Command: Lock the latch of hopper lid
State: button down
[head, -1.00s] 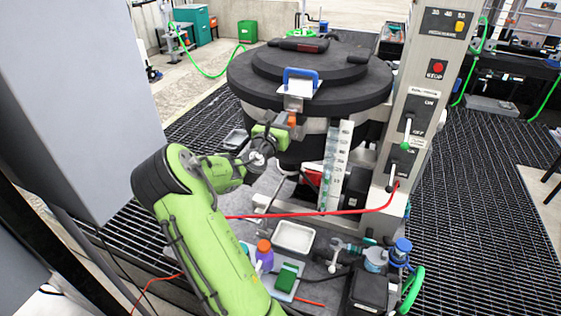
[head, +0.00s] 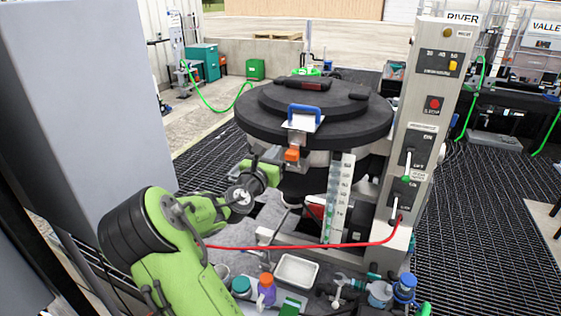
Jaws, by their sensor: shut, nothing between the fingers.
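The hopper lid (head: 345,122) is a dark, stepped round cover lying on the hopper. At its front rim is the latch, with a blue U-shaped handle (head: 304,108) above a pale metal plate (head: 301,124). An orange block (head: 292,154) sits just below the plate, on the hopper's front. I cannot tell how the latch parts engage. My gripper (head: 280,163), on the green arm, is shut and empty. It is just left of and slightly below the orange block, below the blue handle. Its fingertips are small and partly unclear, so contact with the block cannot be told.
A grey control column (head: 428,125) with levers and a red button stands close right of the hopper. A red hose (head: 320,246) crosses in front. A white tray (head: 296,270), bottles and tools crowd the bench below. A large grey cabinet (head: 95,110) stands at left.

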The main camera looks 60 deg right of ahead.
jog(key=a+r, duration=0.2)
jog(key=a, duration=0.1)
jog(key=shift+s+r, duration=0.3)
jog(key=shift+r, duration=0.1)
